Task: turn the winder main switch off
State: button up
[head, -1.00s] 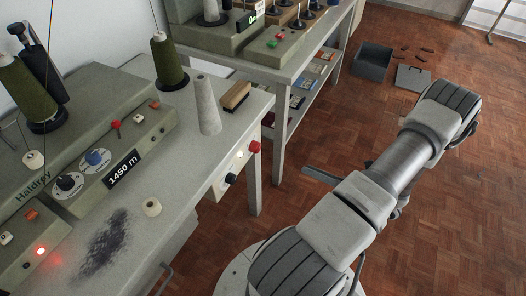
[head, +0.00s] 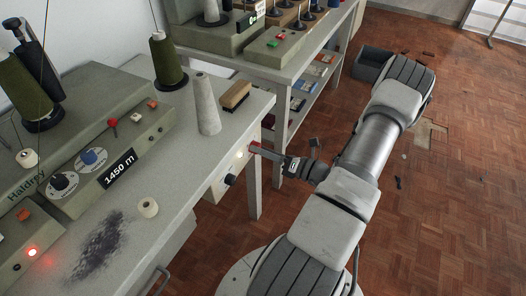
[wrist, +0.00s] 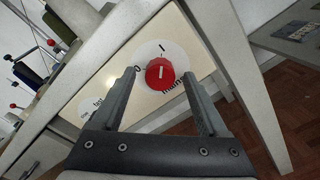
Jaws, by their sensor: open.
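The main switch is a red round knob (wrist: 160,72) on a white disc on the winder table's side panel, with "main" printed below it. Its white pointer line aims toward the "I" mark; the "0" mark is to the left. My gripper (wrist: 160,80) is open and empty, its fingers to the left and right of the knob in the wrist view, with gaps on both sides. In the head view my gripper (head: 264,151) reaches to the panel from the right and largely covers the knob. How deep the fingers reach around it I cannot tell.
A black knob (head: 230,179) and a small light (head: 240,155) sit beside the switch on the panel. The winder table (head: 190,150) bears a white cone (head: 207,105) and a brush (head: 236,95). A red lamp (head: 32,252) glows on the winder. A second table stands behind.

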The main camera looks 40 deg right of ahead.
jog(key=shift+w, duration=0.1)
grip_shut()
dwell(0.3)
jog(key=shift+n, duration=0.3)
jog(key=shift+n+b, duration=1.3)
jog(key=shift+n, duration=7.5)
jog(key=shift+y, duration=0.4)
